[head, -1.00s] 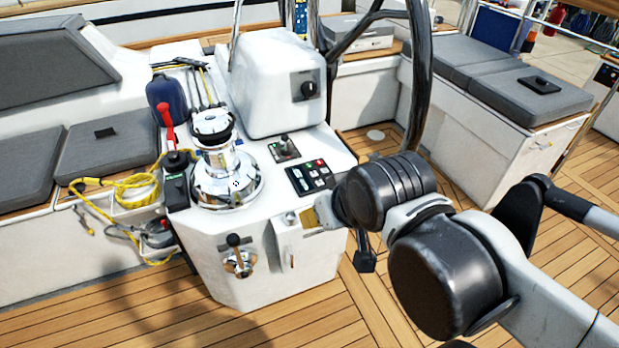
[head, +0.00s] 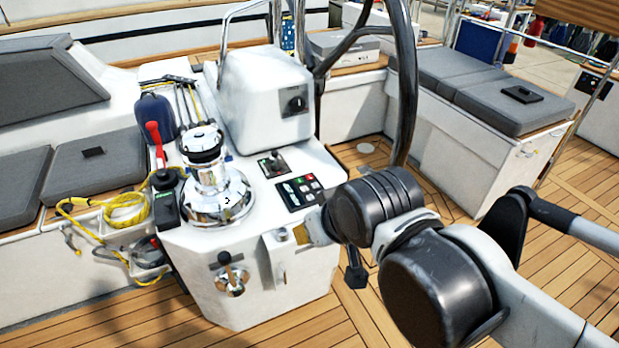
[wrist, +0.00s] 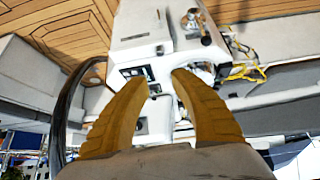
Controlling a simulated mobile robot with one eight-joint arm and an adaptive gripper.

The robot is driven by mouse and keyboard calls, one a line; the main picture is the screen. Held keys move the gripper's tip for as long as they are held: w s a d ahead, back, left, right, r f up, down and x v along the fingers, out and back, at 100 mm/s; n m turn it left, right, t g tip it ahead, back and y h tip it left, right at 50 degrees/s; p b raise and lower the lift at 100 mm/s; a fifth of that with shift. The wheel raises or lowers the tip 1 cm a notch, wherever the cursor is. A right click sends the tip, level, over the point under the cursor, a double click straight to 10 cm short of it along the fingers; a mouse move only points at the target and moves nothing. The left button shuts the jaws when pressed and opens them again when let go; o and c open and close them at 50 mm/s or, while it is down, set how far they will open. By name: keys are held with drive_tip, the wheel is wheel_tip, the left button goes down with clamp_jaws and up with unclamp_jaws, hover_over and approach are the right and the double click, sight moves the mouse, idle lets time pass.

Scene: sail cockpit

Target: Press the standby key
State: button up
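The standby key is not readable by its label. A black key panel (head: 299,192) with several small keys, some marked red and green, lies on the white console top. My gripper (head: 316,228) is just in front of and to the right of this panel in the head view, beside the console edge. In the wrist view, the two yellow fingers of my gripper (wrist: 162,78) are spread apart with nothing between the tips. The dark panel (wrist: 137,73) shows beyond them, close to the left finger, which partly hides it.
A chrome winch (head: 218,195) stands left of the panel. A small lever plate (head: 271,164) and a white pod (head: 265,95) are behind it. A black steering wheel (head: 405,80) rises behind my arm. A lever (head: 229,272) sticks out of the console front.

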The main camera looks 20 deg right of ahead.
clamp_jaws()
idle(1.0)
